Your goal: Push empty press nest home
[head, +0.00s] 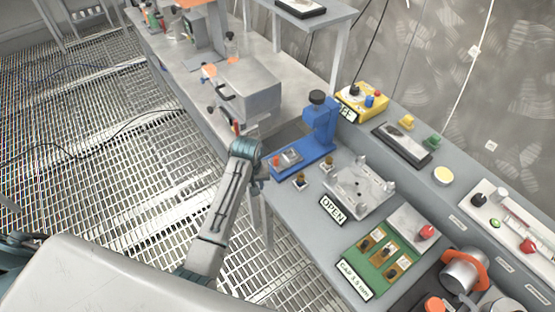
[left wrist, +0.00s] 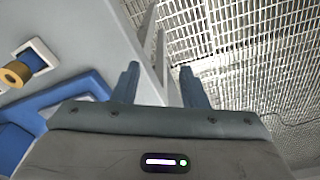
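The blue press (head: 318,128) stands on the grey bench with a black knob on top. Its metal nest (head: 289,157) sits on the blue base, with a red-orange part at its left end, and looks empty. My left gripper (left wrist: 160,72) is open, with nothing between its fingers in the left wrist view. In the head view my left arm ends beside the left end of the press base, at the bench's edge, and its fingers are mostly hidden. The blue base (left wrist: 70,92) also shows left of the fingers in the left wrist view. My right gripper is not in view.
Two brass pieces (head: 300,181) on white pads stand just in front of the press. A clear fixture (head: 360,188), an OPEN sign (head: 333,210) and a green tray (head: 383,255) lie nearer. A grey box (head: 245,88) is beyond. Open grating floor lies left.

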